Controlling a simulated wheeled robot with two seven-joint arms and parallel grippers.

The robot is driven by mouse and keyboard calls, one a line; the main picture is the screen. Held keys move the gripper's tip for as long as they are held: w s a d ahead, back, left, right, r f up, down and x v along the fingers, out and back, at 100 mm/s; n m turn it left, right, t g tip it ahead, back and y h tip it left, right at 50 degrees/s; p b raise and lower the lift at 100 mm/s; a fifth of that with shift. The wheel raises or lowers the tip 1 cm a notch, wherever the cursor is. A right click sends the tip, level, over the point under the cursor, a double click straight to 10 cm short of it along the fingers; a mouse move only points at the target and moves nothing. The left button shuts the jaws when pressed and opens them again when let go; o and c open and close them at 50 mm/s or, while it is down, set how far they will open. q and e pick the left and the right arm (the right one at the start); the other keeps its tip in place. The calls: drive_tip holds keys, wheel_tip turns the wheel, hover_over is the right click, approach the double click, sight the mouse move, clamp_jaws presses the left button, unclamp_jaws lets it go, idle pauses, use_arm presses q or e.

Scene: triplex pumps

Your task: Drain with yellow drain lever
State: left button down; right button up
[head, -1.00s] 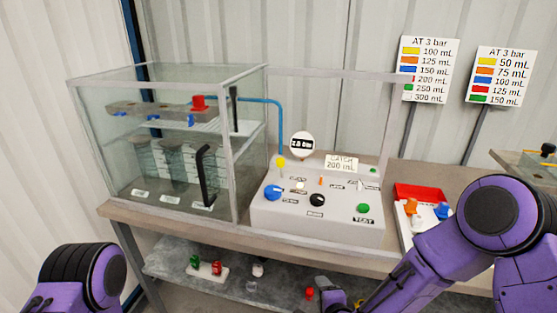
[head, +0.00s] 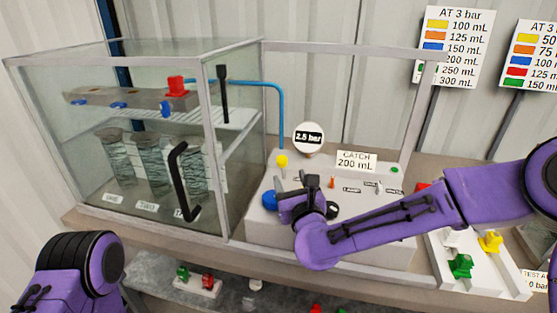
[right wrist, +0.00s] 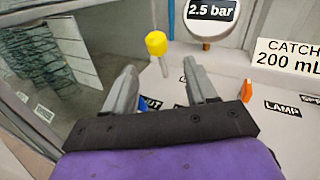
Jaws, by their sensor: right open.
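The drain lever with its yellow knob (head: 282,161) stands upright at the back left of the grey control panel (head: 372,232). In the right wrist view the yellow knob (right wrist: 156,44) is just beyond the fingertips, between their lines and apart from them. My right gripper (head: 301,184) is over the left part of the panel, close to the lever. In the right wrist view this gripper (right wrist: 160,74) is open and empty. It hides part of the panel's controls. My left gripper is not in view; only part of my left arm shows at the lower left.
A gauge (head: 308,138) reading 2.5 bar and a sign (head: 356,160) reading CATCH 200 mL stand behind the lever. A glass tank (head: 150,215) with several cylinders is close on the left. A blue knob (head: 270,201) sits before the lever. A tray (head: 480,282) is at the right.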

sight(283, 166)
drive_tip(key=shift+w+r, duration=0.15)
drive_tip(key=shift+w, duration=0.2)
drive_tip(key=w+p, duration=0.1)
drive_tip(key=w, duration=0.1)
drive_tip(key=w+a+p, duration=0.1)
drive_tip(key=w, duration=0.2)
drive_tip(key=w+p, duration=0.1)
drive_tip(key=w, duration=0.2)
drive_tip(key=shift+w+a, duration=0.1)
drive_tip(key=shift+a, duration=0.2)
drive_tip(key=shift+w, duration=0.6)
